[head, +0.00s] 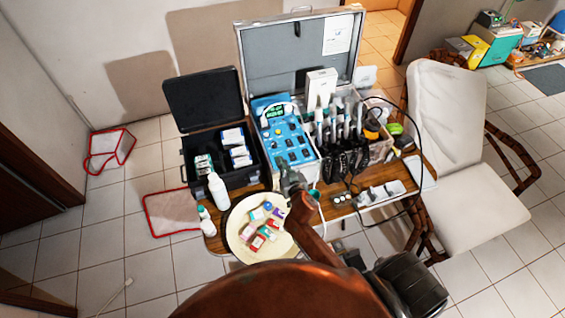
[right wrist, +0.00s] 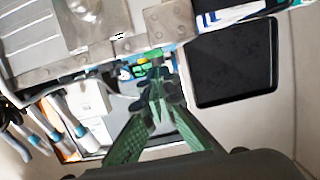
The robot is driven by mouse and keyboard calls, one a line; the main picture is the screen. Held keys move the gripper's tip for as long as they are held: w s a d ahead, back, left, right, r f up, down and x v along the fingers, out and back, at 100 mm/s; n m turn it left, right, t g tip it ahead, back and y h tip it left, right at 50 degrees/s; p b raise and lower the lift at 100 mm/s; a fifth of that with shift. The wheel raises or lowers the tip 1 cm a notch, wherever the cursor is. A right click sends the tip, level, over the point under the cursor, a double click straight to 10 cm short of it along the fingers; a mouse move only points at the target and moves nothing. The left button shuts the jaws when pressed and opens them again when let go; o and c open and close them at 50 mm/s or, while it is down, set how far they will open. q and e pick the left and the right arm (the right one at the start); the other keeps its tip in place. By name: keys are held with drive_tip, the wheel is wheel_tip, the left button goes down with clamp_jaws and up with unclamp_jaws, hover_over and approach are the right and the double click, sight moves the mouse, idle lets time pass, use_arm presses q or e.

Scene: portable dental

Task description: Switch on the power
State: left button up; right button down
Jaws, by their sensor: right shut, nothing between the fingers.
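The portable dental unit has a light blue control panel (head: 286,140) with several dark knobs or buttons and a green display (head: 277,112) at its top. It stands in an open metal case. My right gripper (head: 286,168) overlaps the lower part of the panel in the head view. In the right wrist view its green fingers (right wrist: 158,88) are closed together and empty, with the tips just in front of a bright green part (right wrist: 150,66) of the unit. I cannot tell whether they touch it. The power switch cannot be made out. My left gripper is not in view.
An open black case (head: 181,160) stands left of the unit. A white bottle (head: 218,192) and a round tray (head: 236,232) of small boxes are in front. Handpieces (head: 345,125) hang to the right, with a looping black cable (head: 416,205). A white chair (head: 470,185) is at right.

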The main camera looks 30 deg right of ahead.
drive_tip(key=r+p, duration=0.2)
drive_tip(key=r, duration=0.1)
drive_tip(key=shift+s+r, duration=0.1)
drive_tip(key=shift+s, duration=0.2)
use_arm(q)
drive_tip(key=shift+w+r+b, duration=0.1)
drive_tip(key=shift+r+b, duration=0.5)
drive_tip(key=shift+b, duration=0.2)
use_arm(e)
drive_tip(key=s+a, duration=0.2)
drive_tip(key=s, duration=0.7)
drive_tip(key=shift+s, duration=0.35)
